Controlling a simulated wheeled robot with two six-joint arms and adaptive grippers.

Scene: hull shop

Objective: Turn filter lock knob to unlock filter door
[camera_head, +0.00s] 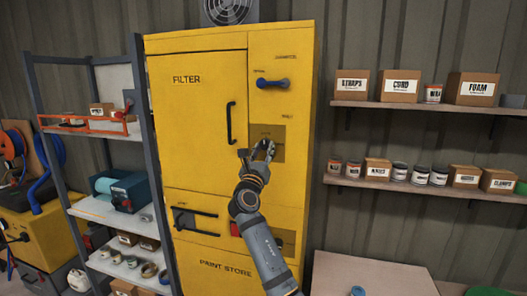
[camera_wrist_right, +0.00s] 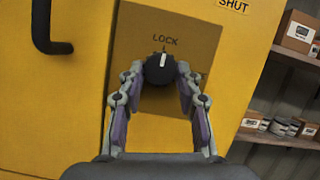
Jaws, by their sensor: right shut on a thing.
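The filter lock knob (camera_wrist_right: 160,69) is a round black knob with a white pointer line, under the word LOCK on a brownish plate (camera_wrist_right: 193,38). The pointer line stands about upright, toward LOCK. My right gripper (camera_wrist_right: 161,74) is shut on the knob, one finger at each side. In the head view my right gripper (camera_head: 257,152) reaches the plate and hides the knob. The yellow filter door (camera_head: 195,110), marked FILTER, looks shut and has a black vertical handle (camera_head: 230,122), also in the wrist view (camera_wrist_right: 48,30). My left gripper is not in view.
A dark blue lever (camera_head: 272,83) sits above the plate. A black drawer handle (camera_head: 196,213) is below the door. Shelves (camera_head: 430,106) with boxes and cans are on the right wall; a grey rack (camera_head: 100,215) stands left. A table top (camera_head: 370,276) is at lower right.

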